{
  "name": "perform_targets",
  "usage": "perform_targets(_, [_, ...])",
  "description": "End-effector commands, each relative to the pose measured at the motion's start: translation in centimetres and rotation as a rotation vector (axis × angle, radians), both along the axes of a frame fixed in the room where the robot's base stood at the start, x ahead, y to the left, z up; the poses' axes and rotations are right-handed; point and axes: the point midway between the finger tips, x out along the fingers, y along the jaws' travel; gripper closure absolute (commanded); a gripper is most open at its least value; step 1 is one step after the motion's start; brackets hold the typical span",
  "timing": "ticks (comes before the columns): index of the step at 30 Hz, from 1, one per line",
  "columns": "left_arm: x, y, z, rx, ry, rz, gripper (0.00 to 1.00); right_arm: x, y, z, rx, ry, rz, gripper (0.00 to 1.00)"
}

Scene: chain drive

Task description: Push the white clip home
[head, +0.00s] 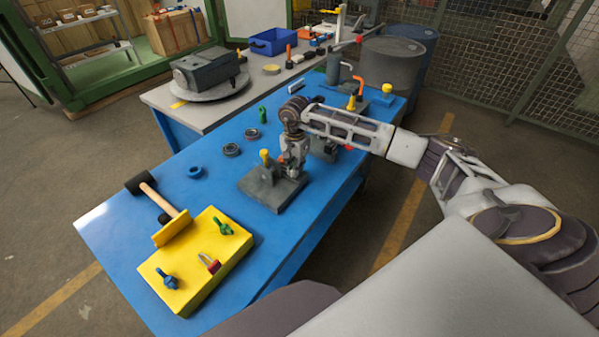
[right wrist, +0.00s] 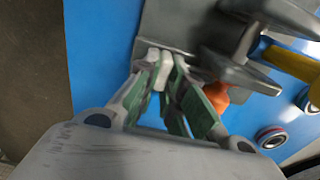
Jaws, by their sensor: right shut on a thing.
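My right gripper (head: 291,167) reaches down over the blue table at a dark grey fixture (head: 262,188). In the right wrist view, its green-padded fingers (right wrist: 167,82) are closed together on a small white piece, which looks like the white clip (right wrist: 161,60). The clip's far end is against or very near the edge of the grey fixture (right wrist: 175,25); I cannot tell how far it is seated. In the head view the clip is hidden by the gripper. My left gripper is not in view.
A yellow block (head: 205,262) with small coloured parts and a mallet (head: 157,198) are at the table's near left. Black rings (head: 231,150) and a blue ring (head: 195,172) lie left of the fixture. An orange part (right wrist: 216,96) is close beside the fingers.

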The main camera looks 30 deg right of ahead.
Motion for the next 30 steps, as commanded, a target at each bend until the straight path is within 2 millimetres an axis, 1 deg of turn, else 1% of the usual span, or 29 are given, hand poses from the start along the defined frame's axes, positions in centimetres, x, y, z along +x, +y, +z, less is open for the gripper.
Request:
perform_targets(3, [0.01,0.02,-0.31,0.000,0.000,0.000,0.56,0.40,0.16,-0.04,0.000,-0.002,0.000,1.00])
perform_targets(12, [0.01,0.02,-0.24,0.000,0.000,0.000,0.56,0.52,0.19,0.12,0.000,-0.005,0.000,1.00])
perform_targets(13, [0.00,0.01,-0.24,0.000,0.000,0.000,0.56,0.53,0.20,0.13,0.000,-0.005,0.000,0.87])
perform_targets(15, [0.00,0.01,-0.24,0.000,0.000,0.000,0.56,0.54,0.19,0.15,0.000,-0.006,0.000,0.78])
perform_targets(18, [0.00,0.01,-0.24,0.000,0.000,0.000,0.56,0.50,0.18,0.12,0.000,-0.005,0.000,0.68])
perform_targets(30, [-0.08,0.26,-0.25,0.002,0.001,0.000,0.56,0.40,0.16,0.26,-0.001,-0.001,0.000,0.68])
